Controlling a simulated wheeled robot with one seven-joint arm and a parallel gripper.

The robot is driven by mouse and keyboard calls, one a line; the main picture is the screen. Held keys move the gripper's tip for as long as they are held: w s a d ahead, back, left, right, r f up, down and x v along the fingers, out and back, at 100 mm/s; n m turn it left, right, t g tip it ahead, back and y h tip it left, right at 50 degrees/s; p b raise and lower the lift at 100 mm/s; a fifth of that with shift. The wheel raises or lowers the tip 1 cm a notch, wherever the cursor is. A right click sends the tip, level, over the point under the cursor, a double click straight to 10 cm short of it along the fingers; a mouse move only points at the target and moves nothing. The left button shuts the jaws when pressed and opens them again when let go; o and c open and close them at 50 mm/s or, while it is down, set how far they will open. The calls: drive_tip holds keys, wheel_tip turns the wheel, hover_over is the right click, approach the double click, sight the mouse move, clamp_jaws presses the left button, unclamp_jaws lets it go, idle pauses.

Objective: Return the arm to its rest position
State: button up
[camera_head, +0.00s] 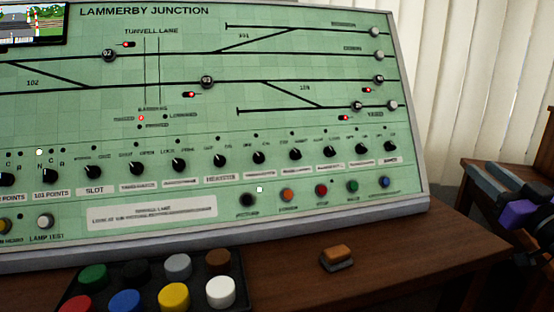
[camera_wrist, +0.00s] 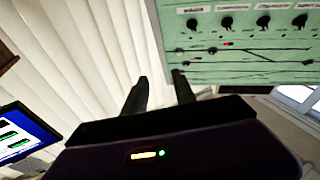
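My gripper (camera_head: 486,176) shows at the right edge of the head view, with dark fingers and a purple body. It is to the right of the green signal panel (camera_head: 200,120), apart from it. In the wrist view my gripper (camera_wrist: 160,80) has its two dark fingers apart with nothing between them. The panel also shows upside down at the upper right of the wrist view (camera_wrist: 240,50). Most of my arm is outside the head view.
A wooden desk (camera_head: 440,250) carries the panel. An orange-topped block (camera_head: 337,255) lies on its front part. A black tray (camera_head: 140,298) of several coloured knobs is at the lower left. Pale vertical blinds (camera_head: 470,70) hang behind. A lit screen (camera_wrist: 25,135) shows in the wrist view.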

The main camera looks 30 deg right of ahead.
drive_tip(key=a+f+m+h, duration=0.1)
drive_tip(key=a+f, duration=0.1)
drive_tip(key=f, duration=0.1)
drive_tip(key=a+f+m+g+h, duration=0.1)
drive_tip(key=a+f+m, duration=0.1)
drive_tip(key=f, duration=0.2)
drive_tip(key=a+f+m+g+h, duration=0.1)
drive_tip(key=f, duration=0.2)
drive_tip(key=shift+s+a+f+m+h, duration=0.4)
drive_tip(key=s+a+f+n+y, duration=0.15)
drive_tip(key=s+a+f, duration=0.3)
drive_tip(key=a, duration=0.55)
drive_tip(key=s+a+f+n+y, duration=0.15)
drive_tip(key=s+a+f, duration=0.3)
drive_tip(key=a, duration=0.45)
drive_tip(key=s+a+f+n+y, duration=0.1)
drive_tip(key=s+a+f+y, duration=0.3)
drive_tip(key=a, duration=0.6)
drive_tip(key=s+a+f+n+g+y, duration=0.2)
drive_tip(key=s+a+f+n+y, duration=0.15)
drive_tip(key=s+a+f, duration=0.4)
drive_tip(key=s+r+p, duration=0.3)
drive_tip(key=r+p, duration=2.2)
drive_tip(key=r, duration=0.2)
drive_tip(key=shift+a+y+p, duration=0.35)
drive_tip(key=shift+a+p, duration=0.05)
drive_tip(key=shift+a, duration=0.05)
drive_tip(key=shift+f, duration=0.1)
